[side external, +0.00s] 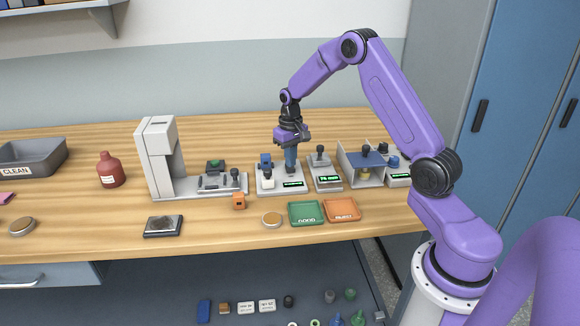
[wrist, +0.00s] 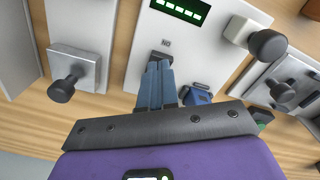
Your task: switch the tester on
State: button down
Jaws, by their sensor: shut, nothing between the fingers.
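The light grey device under my gripper, apparently the tester (side external: 262,189), has a small display with green marks. In the wrist view the tester (wrist: 205,55) shows its display (wrist: 180,9) lit with green dashes. A small dark switch (wrist: 161,56) sits on its top beside a tiny printed mark, partly hidden by my fingertips. Its position cannot be told. My gripper (side external: 290,170) is shut and empty, pointing down over the tester's back right part. In the wrist view my gripper's fingertips (wrist: 158,66) are right at the switch; contact cannot be told.
On the tester are a blue part (wrist: 197,95) and a pale cylinder with a dark knob (wrist: 253,37). A second device with a display (side external: 325,181) stands close on the right. Green (side external: 306,221) and orange (side external: 342,217) trays lie in front. A grey press (side external: 156,160) stands left.

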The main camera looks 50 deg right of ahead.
jog(key=shift+f, duration=0.65)
dwell(0.3)
jog(key=shift+r, duration=3.55)
jog(key=shift+a, duration=0.1)
jog(key=s+a+r+n, duration=0.35)
jog(key=s+a, duration=0.25)
jog(key=a, duration=0.4)
jog(key=s+a+r+n, duration=0.2)
jog(key=s+a+n, duration=0.2)
jog(key=s+a, duration=0.45)
jog(key=s+a+n, duration=0.1)
jog(key=s+n, duration=0.3)
jog(key=s, duration=0.6)
jog(key=s+a+n, duration=0.2)
jog(key=s+n, duration=0.2)
jog(key=s, duration=0.7)
jog(key=shift+s+a+r, duration=0.25)
jog(key=shift+a+r, duration=0.05)
jog(key=shift+r, duration=0.05)
